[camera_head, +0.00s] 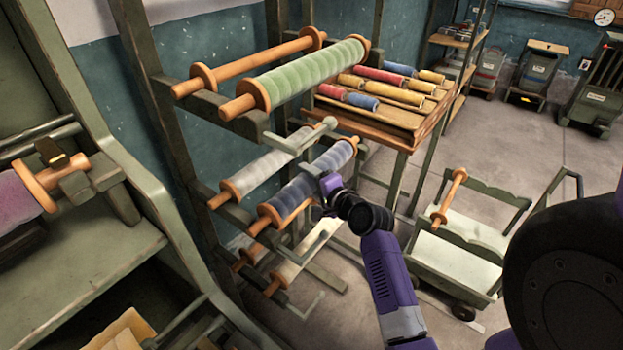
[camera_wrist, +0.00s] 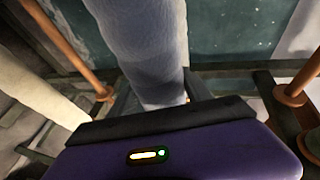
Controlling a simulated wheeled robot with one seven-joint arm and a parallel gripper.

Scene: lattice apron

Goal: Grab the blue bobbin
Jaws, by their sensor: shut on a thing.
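The blue bobbin (camera_head: 298,196) is a long roll of greyish-blue yarn with orange wooden ends. It lies across the middle level of the green rack. My gripper (camera_head: 328,183) is at its right side, shut on it; the fingers themselves are mostly hidden. In the wrist view the blue-grey yarn roll (camera_wrist: 150,50) runs up from just beyond the purple gripper body, which hides its lower end.
A paler grey bobbin (camera_head: 265,165) lies left of it, and a green bobbin (camera_head: 310,75) above. A white bobbin (camera_head: 305,250) is below. A shelf with several coloured bobbins (camera_head: 380,75) stands behind. A cart (camera_head: 465,245) stands on the floor at right.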

